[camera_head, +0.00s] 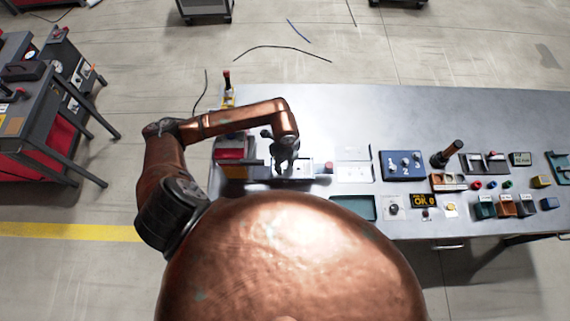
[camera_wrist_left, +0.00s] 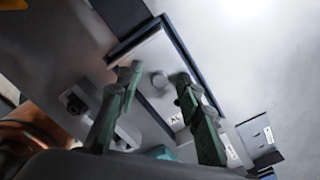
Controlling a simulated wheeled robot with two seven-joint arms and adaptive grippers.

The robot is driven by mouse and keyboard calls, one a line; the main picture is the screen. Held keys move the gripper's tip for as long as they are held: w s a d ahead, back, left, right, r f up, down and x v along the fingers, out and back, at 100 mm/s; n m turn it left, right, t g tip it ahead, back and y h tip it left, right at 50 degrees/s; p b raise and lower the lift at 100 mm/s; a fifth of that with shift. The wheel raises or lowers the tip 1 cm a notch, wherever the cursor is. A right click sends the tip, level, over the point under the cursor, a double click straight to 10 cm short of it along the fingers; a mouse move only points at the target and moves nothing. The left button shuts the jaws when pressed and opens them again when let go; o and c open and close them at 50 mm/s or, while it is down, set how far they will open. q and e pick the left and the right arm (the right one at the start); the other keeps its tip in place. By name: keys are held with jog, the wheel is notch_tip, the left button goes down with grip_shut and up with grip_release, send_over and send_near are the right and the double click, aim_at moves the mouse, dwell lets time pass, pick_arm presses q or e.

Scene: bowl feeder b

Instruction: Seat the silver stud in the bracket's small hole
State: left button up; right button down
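My left gripper (camera_head: 284,165) is over the left part of the bench in the head view. In the left wrist view its two green fingers (camera_wrist_left: 155,78) are spread apart with nothing held between them. A small round silver piece, probably the silver stud (camera_wrist_left: 158,81), shows beyond the gap between the fingertips. It lies on a pale tray (camera_wrist_left: 150,50) with a dark rim; the tray also shows beside the gripper in the head view (camera_head: 303,171). I cannot pick out the bracket or its small hole for certain. My right gripper is not in view.
The grey bench (camera_head: 330,110) is clear along its back. A red box (camera_head: 232,150) stands left of the gripper. To the right are a blue panel (camera_head: 403,166), a black-handled tool (camera_head: 447,154) and several small bins (camera_head: 507,209).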

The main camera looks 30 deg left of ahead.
pick_arm(q)
notch_tip(320, 180, up, 12)
dwell(0.6)
dwell(0.4)
